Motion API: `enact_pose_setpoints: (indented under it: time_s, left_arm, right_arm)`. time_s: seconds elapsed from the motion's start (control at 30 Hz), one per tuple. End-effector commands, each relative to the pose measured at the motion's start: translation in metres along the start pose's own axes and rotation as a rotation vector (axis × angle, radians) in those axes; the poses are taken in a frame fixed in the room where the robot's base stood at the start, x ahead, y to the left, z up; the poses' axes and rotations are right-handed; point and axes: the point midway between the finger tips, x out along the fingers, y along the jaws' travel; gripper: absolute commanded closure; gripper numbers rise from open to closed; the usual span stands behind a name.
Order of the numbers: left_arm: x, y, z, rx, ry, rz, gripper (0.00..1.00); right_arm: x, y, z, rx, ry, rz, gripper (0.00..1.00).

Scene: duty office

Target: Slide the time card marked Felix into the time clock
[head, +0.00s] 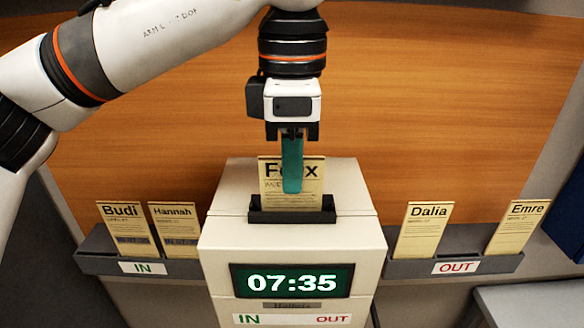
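The cream time card marked Felix (313,185) stands upright in the dark slot holder (262,217) on top of the time clock (222,240). Its lower edge is hidden in the slot. My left gripper (292,165) points down from above at the card. One teal finger lies across the front of the card and covers part of the name; the other finger is hidden behind. It appears shut on the card. The clock's green display (291,281) reads 07:35. My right gripper is not in view.
A grey IN rack (98,262) at left holds the Budi (124,222) and Hannah (174,225) cards. A grey OUT rack (405,268) at right holds the Dalia (425,230) and Emre (517,228) cards. An orange wood panel (420,100) stands behind.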

Motion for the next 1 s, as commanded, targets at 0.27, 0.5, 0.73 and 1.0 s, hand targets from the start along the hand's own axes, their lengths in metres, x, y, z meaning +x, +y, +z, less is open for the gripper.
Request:
enact_pose_setpoints:
  time_s: [0.27, 0.5, 0.73, 1.0]
  left_arm:
    - [-0.060, 0.000, 0.000, -0.004, 0.001, -0.005, 0.72]
    - [-0.100, 0.000, 0.000, -0.002, -0.001, -0.003, 0.72]
    - [-0.109, 0.000, 0.000, -0.001, 0.001, 0.000, 0.72]
    - [-0.109, 0.000, 0.000, 0.000, 0.000, 0.000, 0.72]
  right_arm:
    - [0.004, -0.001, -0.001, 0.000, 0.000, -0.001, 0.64]
    - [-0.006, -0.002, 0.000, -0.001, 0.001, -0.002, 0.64]
    - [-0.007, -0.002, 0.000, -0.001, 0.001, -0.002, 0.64]
    - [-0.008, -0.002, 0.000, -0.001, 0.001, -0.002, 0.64]
